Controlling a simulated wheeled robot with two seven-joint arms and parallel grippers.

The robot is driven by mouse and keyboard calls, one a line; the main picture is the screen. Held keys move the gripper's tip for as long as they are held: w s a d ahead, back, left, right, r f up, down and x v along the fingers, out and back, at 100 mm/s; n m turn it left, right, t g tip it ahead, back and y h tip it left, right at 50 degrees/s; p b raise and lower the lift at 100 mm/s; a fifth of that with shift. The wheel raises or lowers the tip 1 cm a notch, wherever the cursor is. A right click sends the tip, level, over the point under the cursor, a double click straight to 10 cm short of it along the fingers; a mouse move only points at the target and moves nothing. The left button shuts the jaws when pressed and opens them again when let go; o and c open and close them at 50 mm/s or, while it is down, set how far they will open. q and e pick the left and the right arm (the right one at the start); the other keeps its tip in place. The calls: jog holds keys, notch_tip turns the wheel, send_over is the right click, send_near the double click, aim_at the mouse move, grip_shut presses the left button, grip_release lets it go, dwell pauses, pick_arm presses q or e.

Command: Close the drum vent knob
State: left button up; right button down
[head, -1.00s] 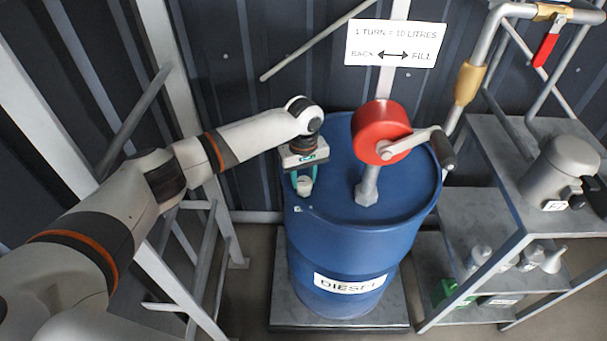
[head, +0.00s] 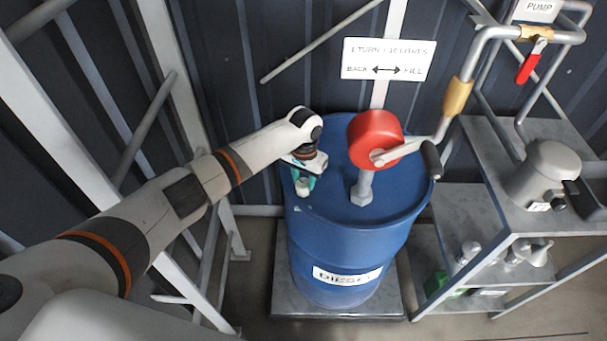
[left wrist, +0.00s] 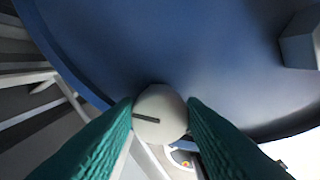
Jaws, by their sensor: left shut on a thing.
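The drum vent knob is a pale round knob with a dark line across its face, seen in the left wrist view (left wrist: 160,115) and small in the head view (head: 302,188). It sits on the top of the blue diesel drum (head: 345,245), near the left rim. My left gripper (head: 303,183) reaches down to it from above. Its green fingertips (left wrist: 161,117) are shut on the knob, one on each side. My right gripper is not in view.
A red hand pump (head: 375,140) with a crank stands on the drum top, right of the knob. A grey shelf (head: 500,243) with a metal can (head: 545,172) is at the right. Pale railings (head: 165,90) stand at the left. A sign (head: 388,60) hangs behind.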

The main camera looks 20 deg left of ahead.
aim_at(305, 183)
pick_arm(q)
jog(key=m+p, duration=0.1)
jog(key=m, duration=0.3)
jog(key=shift+s+d+m, duration=0.1)
jog(key=shift+m, duration=0.2)
jog(key=m, duration=0.4)
jog(key=shift+m, duration=0.3)
jog(key=o, duration=1)
notch_tip(305, 183, up, 12)
jog(key=b, duration=0.1)
dwell(0.3)
